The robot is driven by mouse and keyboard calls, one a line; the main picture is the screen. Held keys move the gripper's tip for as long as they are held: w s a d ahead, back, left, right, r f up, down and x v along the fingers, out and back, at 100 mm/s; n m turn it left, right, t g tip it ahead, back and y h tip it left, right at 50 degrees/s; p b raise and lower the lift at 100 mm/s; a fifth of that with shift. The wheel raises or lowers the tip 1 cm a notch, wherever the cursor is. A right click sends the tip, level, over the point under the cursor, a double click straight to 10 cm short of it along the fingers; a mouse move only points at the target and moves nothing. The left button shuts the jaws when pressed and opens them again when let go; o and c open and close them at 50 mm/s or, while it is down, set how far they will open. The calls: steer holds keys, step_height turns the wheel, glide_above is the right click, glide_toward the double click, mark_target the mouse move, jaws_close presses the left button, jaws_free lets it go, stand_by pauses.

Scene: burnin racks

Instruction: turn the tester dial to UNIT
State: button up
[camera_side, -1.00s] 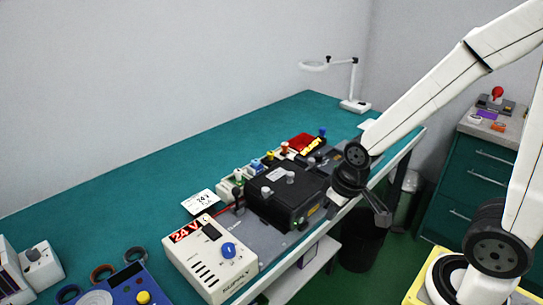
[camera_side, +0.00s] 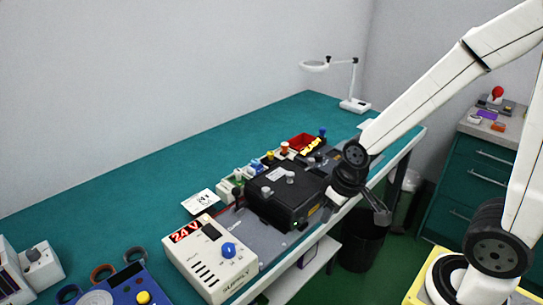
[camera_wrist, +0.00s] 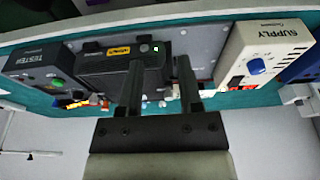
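The tester (camera_wrist: 28,60) is a dark box at the left of the wrist view, its label upside down there. A dark round part with green (camera_wrist: 57,83) shows on its face; I cannot read its setting or the UNIT mark. In the side view the tester is mostly hidden behind my arm. My gripper (camera_wrist: 161,75) is open and empty, its two dark fingers apart in front of the black box (camera_wrist: 110,60). In the side view my gripper (camera_side: 380,212) hangs at the bench's front edge, apart from the tester.
The white supply (camera_side: 212,262) with a blue knob and red 24 V display stands at the near end. The black box (camera_side: 282,203) sits between it and my gripper. Coloured connectors (camera_side: 270,156) line the back. A dark bin (camera_side: 362,245) stands below.

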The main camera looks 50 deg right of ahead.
mark_target(318, 155)
steer(key=o, duration=0.3)
steer(key=shift+w+d, duration=0.1)
steer(key=shift+w, duration=0.2)
steer(key=w+d+n, duration=0.3)
steer(key=w, duration=0.1)
steer(key=w+d+n+h, duration=0.1)
steer(key=w+d+n, duration=0.1)
steer(key=w+n, duration=0.1)
steer(key=w+d+r+n+h, duration=0.1)
steer(key=w+d+n, duration=0.2)
steer(key=w+n, duration=0.1)
steer(key=shift+w+d+g, duration=0.35)
steer(key=shift+w+g, duration=0.05)
steer(key=shift+w, duration=0.35)
steer(key=w+d+n+h, duration=0.1)
steer(key=w+d+n, duration=0.2)
steer(key=d, duration=0.1)
steer(key=w+d+n+g, duration=0.1)
steer(key=w+d+n, duration=0.1)
steer(key=d, duration=0.3)
steer(key=w+d+f+n+h, duration=0.1)
steer(key=w+d+n, duration=0.2)
steer(key=d+n, duration=0.1)
steer(key=shift+w+d+n+h, duration=0.3)
steer(key=shift+w+d+n, duration=0.1)
steer(key=shift+n, duration=0.2)
steer(key=shift+f, duration=0.1)
